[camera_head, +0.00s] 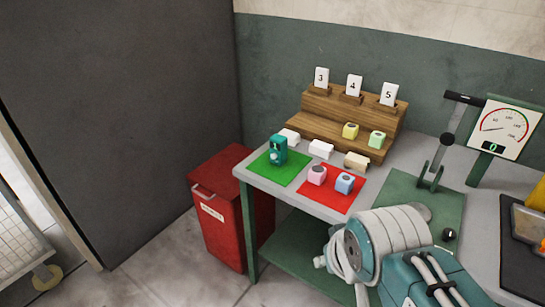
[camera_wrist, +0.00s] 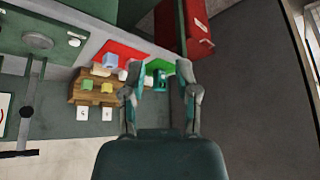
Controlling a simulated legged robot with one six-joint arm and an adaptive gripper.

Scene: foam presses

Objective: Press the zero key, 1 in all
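A press with a green base (camera_head: 398,210) stands on the grey bench, with a dark upright lever (camera_head: 450,135). A small black round knob or key (camera_head: 449,235) sits on the base's right part; I cannot read any marking on it. My gripper (camera_wrist: 161,68) is open and empty in the wrist view. In the head view my arm is in front of the bench and the fingers are not visible.
Foam blocks sit on a red mat (camera_head: 328,201) and a wooden rack (camera_head: 318,124) with cards 3, 4 and 5. A teal item (camera_head: 278,150) stands on a green mat (camera_head: 262,171). A red bin (camera_head: 215,240) stands left; a black tray (camera_head: 520,262) lies right.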

